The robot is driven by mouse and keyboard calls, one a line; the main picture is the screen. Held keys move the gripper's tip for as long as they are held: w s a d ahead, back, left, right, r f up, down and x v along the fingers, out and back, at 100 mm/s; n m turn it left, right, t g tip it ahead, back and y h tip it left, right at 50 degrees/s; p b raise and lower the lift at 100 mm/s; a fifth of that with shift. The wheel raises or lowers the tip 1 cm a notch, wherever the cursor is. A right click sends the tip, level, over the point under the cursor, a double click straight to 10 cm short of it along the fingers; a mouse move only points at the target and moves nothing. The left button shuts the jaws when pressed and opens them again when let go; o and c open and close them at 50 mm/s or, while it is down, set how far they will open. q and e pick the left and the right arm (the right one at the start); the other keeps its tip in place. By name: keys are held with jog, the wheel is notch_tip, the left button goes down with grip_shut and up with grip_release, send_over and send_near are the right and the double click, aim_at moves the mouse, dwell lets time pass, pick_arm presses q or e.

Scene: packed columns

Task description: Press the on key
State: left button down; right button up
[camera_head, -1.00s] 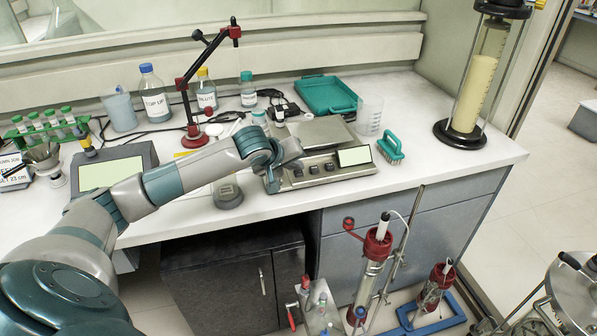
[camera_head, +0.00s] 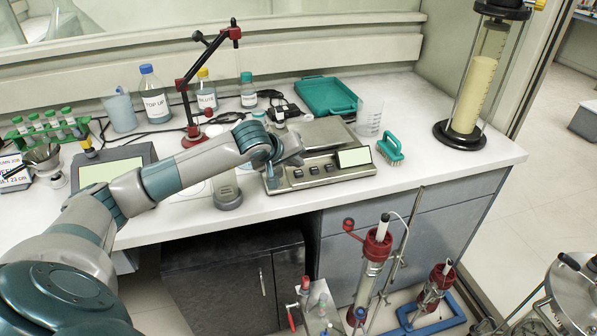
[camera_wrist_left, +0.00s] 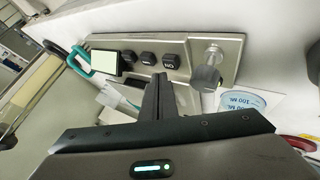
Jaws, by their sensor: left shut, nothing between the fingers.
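The balance (camera_head: 345,176) stands near the front edge of the bench, with a pale display and a row of dark keys. The on key (camera_wrist_left: 171,62) is the key nearest the round knob in the left wrist view, and it carries white lettering. In the head view it is the leftmost key (camera_head: 298,173). My left gripper (camera_wrist_left: 160,78) is shut and empty, its fingertips close beside the on key in the wrist view. No contact can be made out. In the head view my left gripper (camera_head: 294,154) hangs over the balance's rear left part. My right gripper is not in view.
A green brush (camera_head: 390,148) and a clear beaker (camera_head: 369,115) stand to the right. A red jointed stand (camera_head: 194,137) and labelled bottles (camera_head: 154,95) are behind.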

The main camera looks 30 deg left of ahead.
aim_at(296, 174)
pick_arm(q)
jog(key=shift+r+p, duration=0.85)
jog(key=shift+r, duration=1.65)
